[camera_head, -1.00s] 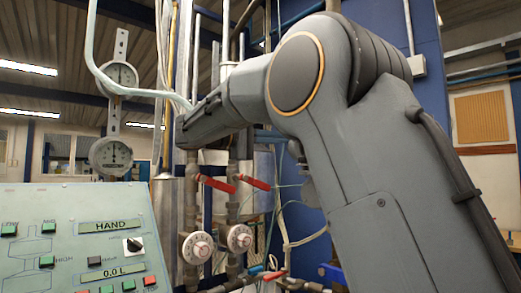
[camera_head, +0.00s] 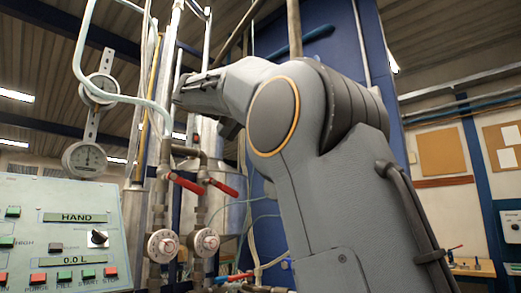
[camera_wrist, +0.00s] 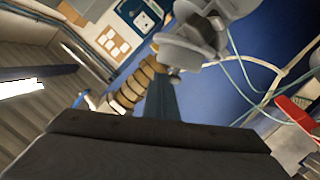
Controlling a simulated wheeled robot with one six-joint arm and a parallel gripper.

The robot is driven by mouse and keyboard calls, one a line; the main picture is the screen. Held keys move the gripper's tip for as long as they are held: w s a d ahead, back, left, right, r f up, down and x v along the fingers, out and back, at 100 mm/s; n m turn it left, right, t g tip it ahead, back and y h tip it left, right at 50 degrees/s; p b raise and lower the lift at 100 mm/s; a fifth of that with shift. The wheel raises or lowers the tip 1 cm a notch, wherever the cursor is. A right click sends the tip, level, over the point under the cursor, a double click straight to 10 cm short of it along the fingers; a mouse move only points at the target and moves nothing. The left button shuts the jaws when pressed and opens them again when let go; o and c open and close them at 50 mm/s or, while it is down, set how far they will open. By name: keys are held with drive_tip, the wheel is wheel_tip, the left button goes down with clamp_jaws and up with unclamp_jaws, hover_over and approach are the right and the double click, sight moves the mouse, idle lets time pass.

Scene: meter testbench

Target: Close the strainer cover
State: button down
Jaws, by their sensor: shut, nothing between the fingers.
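In the wrist view, my gripper (camera_wrist: 163,92) shows as a narrow dark blue-grey tip beyond the wide dark body at the bottom; it is shut and empty. A grey metal fitting with a round body and a small knob (camera_wrist: 198,38) is at the top centre, close beyond the tip. It may be the strainer with its cover, but I cannot tell whether the cover is open. A gap seems to lie between tip and fitting. In the head view, my arm hides the strainer, and my gripper cannot be made out.
Red-handled valves (camera_head: 188,183) and round white dials (camera_head: 162,246) sit on vertical pipes left of my arm. A control panel (camera_head: 40,215) stands at lower left, with gauges (camera_head: 84,158) above. A red handle (camera_wrist: 296,112) and thin hoses are at right in the wrist view.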

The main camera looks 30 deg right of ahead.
drive_tip(key=s+f+m+b, duration=0.1)
drive_tip(key=b, duration=0.2)
drive_tip(key=s+f+m+t+b, duration=0.1)
drive_tip(key=b, duration=0.1)
drive_tip(key=shift+s+d+m+y+b, duration=0.1)
drive_tip(key=shift+d+m+y+b, duration=0.1)
drive_tip(key=shift+m+y+b, duration=0.15)
drive_tip(key=s+f+m+b, duration=0.1)
drive_tip(key=b, duration=0.2)
drive_tip(key=s+f+m+t+b, duration=0.1)
drive_tip(key=m+b, duration=0.1)
drive_tip(key=b, duration=0.2)
drive_tip(key=shift+s+d+f+y, duration=0.15)
drive_tip(key=shift+d+y, duration=0.1)
drive_tip(key=shift+d, duration=0.15)
drive_tip(key=shift+r+p, duration=0.5)
drive_tip(key=shift+p, duration=0.05)
drive_tip(key=s+a+r+p, duration=0.3)
drive_tip(key=a+r+p, duration=0.1)
drive_tip(key=a, duration=0.5)
drive_tip(key=shift+a+r, duration=0.15)
drive_tip(key=shift+r, duration=0.65)
